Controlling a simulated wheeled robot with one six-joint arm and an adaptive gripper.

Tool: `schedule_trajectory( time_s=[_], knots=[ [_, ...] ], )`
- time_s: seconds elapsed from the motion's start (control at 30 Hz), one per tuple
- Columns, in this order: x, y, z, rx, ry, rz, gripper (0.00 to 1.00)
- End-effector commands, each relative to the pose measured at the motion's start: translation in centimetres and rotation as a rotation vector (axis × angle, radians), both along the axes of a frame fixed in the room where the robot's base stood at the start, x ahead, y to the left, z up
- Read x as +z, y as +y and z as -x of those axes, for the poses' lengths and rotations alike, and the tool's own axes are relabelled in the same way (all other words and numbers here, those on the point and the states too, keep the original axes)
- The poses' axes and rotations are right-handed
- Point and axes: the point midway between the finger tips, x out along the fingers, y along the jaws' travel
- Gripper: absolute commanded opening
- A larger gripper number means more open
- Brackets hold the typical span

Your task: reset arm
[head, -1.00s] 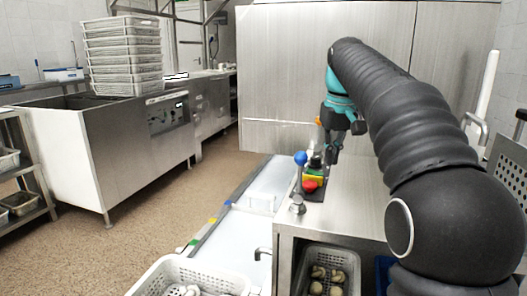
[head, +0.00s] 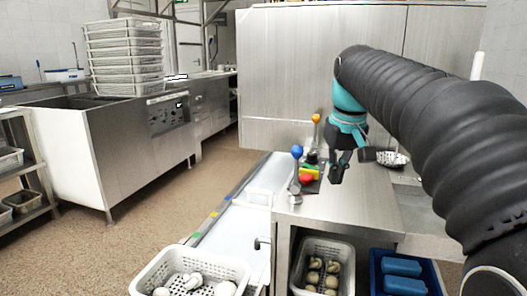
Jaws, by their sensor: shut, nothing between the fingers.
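My arm, in a black ribbed sleeve, reaches in from the right side of the head view. My gripper (head: 338,168) hangs down at its end, below a teal wrist section. It is shut and empty. It is over the steel counter (head: 345,208), just right of a control box with a red button (head: 306,179). A blue-knobbed lever (head: 297,153) and an orange-knobbed lever (head: 316,118) stand by the box. Whether the gripper touches anything is not clear.
A white perforated basket (head: 150,276) with pale items stands at front left. A basket of round items (head: 346,247) and a blue crate (head: 435,270) with blue blocks sit under the counter. Stacked baskets (head: 125,55) stand at back left. The floor (head: 130,215) is clear.

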Motion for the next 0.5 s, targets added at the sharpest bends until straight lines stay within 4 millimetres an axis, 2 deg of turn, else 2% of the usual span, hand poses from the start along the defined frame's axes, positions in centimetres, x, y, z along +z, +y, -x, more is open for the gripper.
schedule_trajectory(
  time_s=[0.27,0.5],
  knots=[
    [-3.5,-0.1,8.1,-0.055,-0.086,-0.006,0.0],
    [-9.0,-0.1,15.3,-0.101,-0.166,-0.015,0.0]
  ],
)
